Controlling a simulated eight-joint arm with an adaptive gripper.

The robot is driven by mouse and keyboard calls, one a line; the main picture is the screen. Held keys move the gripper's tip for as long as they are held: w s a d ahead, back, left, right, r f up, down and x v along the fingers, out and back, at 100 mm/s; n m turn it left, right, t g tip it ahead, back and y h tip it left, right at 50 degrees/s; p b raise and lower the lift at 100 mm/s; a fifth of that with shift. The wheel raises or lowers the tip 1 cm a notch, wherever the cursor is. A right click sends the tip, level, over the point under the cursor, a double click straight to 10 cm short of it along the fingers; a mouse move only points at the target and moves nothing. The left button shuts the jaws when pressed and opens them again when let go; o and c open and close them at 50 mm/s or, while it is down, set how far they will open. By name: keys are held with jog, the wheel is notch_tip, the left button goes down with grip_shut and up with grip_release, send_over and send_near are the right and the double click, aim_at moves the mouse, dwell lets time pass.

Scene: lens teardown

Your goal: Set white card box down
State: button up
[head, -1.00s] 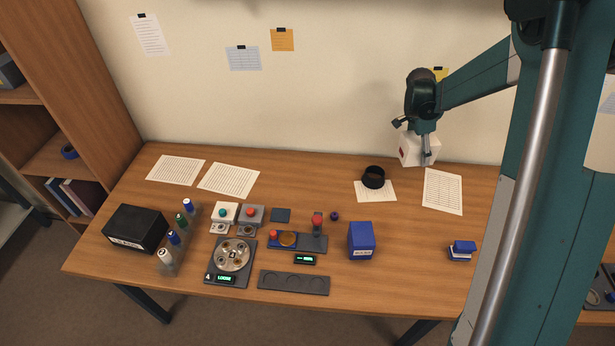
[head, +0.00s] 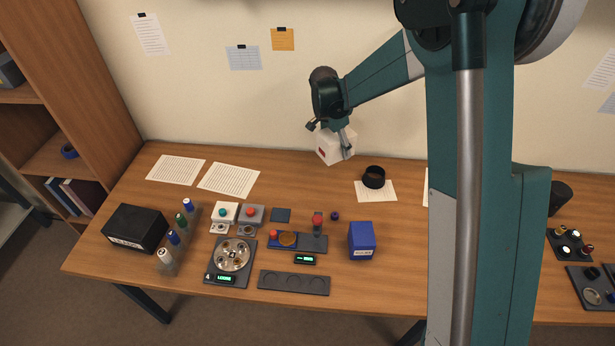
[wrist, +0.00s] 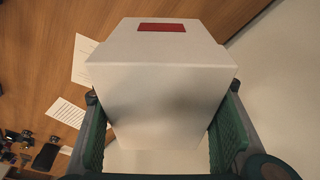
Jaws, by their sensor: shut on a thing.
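The white card box (head: 333,145) has a red label and is held by my gripper (head: 331,134) near the wall, above the back of the table (head: 300,180). In the wrist view the white card box (wrist: 160,85) fills the middle between the two green fingers of my gripper (wrist: 160,140). The fingers press on its left and right sides. In the head view part of the box is hidden behind the gripper. I cannot tell exactly how high the box is above the table.
A black ring-shaped cup (head: 374,177) stands on a paper right of the box. A blue box (head: 361,240) stands further forward. Papers (head: 228,180) lie at the back left, and button boxes (head: 225,213) stand in front of them. The back middle of the table looks bare.

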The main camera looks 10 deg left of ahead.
jog(key=n, duration=0.2)
send_over(312, 173)
jog(key=shift+s+a, duration=0.25)
jog(key=shift+a, duration=0.05)
jog(key=shift+f+b, duration=0.45)
jog(key=shift+f, duration=2.65)
jog(key=shift+f, duration=1.9)
jog(key=shift+f+b, duration=0.2)
jog(key=shift+b, duration=0.25)
jog(key=o, duration=1)
